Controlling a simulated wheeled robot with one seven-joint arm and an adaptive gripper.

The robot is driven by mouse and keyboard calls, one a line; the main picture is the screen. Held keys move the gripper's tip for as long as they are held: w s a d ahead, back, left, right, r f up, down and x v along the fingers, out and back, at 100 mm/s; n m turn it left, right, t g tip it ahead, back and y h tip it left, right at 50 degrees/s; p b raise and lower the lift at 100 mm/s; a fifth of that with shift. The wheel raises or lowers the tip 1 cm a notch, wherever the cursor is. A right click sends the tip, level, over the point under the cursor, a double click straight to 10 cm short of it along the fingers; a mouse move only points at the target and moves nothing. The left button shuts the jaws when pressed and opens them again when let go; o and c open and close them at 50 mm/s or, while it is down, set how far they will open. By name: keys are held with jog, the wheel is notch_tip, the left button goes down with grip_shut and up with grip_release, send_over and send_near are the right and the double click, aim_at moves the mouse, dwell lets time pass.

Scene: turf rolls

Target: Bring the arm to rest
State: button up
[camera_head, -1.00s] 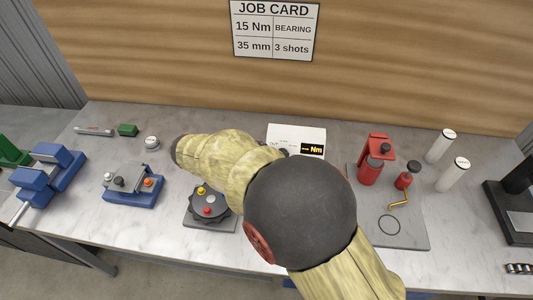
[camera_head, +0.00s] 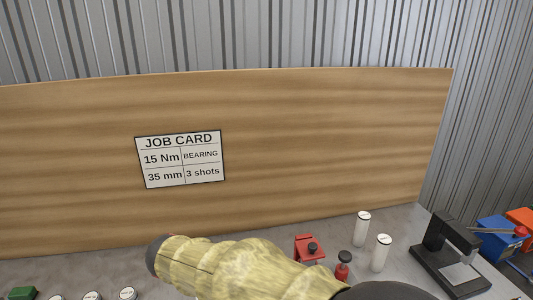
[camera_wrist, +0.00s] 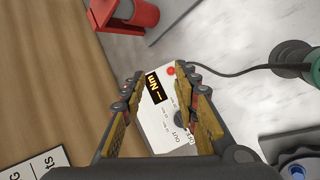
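My arm, in a mottled yellow cover with dark joints, crosses the bottom of the head view. My gripper is hidden there. In the wrist view my gripper (camera_wrist: 160,92) is open, with its two fingers apart at left and right and nothing held between them. A white box (camera_wrist: 160,125) with a lit "Nm" display and a red button shows beyond and between the fingers. I cannot tell its exact distance from the fingertips.
A job card (camera_head: 180,160) hangs on the wooden board (camera_head: 330,130). A red fixture (camera_head: 308,248), a small red bottle (camera_head: 342,270), white cylinders (camera_head: 380,254) and a black stand (camera_head: 455,255) are on the bench's right. A dark cable runs by the box in the wrist view.

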jog(key=s+d+r+m+g+y, duration=0.1)
jog(key=s+d+r+m, duration=0.15)
jog(key=s+d, duration=0.4)
jog(key=s+d+r+m+y, duration=0.1)
jog(key=s+d+r+m, duration=0.2)
jog(key=d, duration=0.6)
jog(key=s+d+r+m+g+y, duration=0.1)
jog(key=s+d+m, duration=0.3)
jog(key=d, duration=0.4)
jog(key=s+d+m+t+y+b, duration=0.1)
jog(key=s+d+m+y, duration=0.1)
jog(key=s, duration=0.7)
jog(key=shift+d+f+m+t, duration=0.15)
jog(key=shift+d+m+t, duration=0.15)
jog(key=shift+d+m, duration=0.75)
jog(key=shift+s+a, duration=0.1)
jog(key=shift+a, duration=0.05)
